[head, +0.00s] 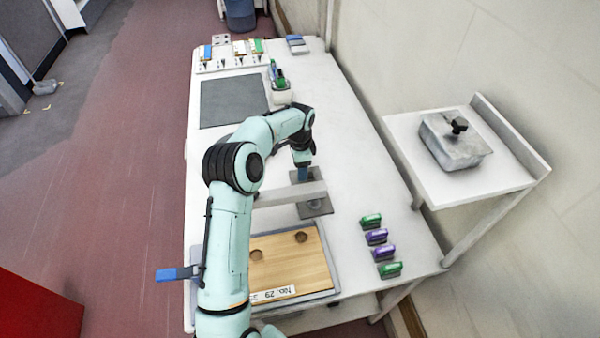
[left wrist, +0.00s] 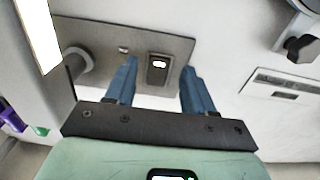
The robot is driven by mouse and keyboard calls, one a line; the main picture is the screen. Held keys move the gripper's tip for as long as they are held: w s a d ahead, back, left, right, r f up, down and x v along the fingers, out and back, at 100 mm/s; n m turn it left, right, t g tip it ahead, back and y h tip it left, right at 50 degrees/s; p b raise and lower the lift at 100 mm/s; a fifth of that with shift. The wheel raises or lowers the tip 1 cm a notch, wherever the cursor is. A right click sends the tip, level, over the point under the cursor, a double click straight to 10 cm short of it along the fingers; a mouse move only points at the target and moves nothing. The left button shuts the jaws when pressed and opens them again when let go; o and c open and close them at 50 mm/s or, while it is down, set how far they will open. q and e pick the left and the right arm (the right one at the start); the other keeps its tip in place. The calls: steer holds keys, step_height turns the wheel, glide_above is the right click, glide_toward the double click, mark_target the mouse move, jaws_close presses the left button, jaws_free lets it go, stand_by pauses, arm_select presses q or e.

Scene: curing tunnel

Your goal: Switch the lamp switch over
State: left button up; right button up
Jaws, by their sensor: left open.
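The lamp switch (left wrist: 158,68) is a small black rocker with a white mark, set on a grey plate (left wrist: 185,45). In the head view my left gripper (head: 303,172) points down at the grey plate beside a white bar (head: 290,194), and the switch is hidden there. A blue finger-like part (head: 177,274) shows left of my left arm. It looks like my right gripper, mostly hidden.
A wooden board in a tray (head: 320,297) lies at the near end of the bench. Several green and purple clips (head: 377,237) stand to the right. A dark mat (head: 234,100) lies farther back. A side shelf (head: 404,128) carries a grey box (head: 452,148).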

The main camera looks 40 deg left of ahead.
arm_select(q)
steer(key=shift+f, duration=1.35)
arm_select(e)
steer(key=shift+f, duration=0.1)
arm_select(q)
jaws_close()
steer(key=shift+w+d+r+g+y+p, duration=0.25)
steer(key=shift+r+g+y+p, duration=0.2)
steer(key=shift+p, duration=0.25)
steer(key=shift+w+f+g+y, duration=0.15)
steer(key=shift+g+y, duration=0.1)
steer(key=shift+g, duration=0.2)
steer(key=shift+w+f, duration=0.15)
steer(key=shift+g, duration=0.3)
steer(key=shift+s, duration=0.3)
jaws_free()
arm_select(e)
steer(key=shift+w+r, duration=0.85)
steer(key=shift+w, duration=0.15)
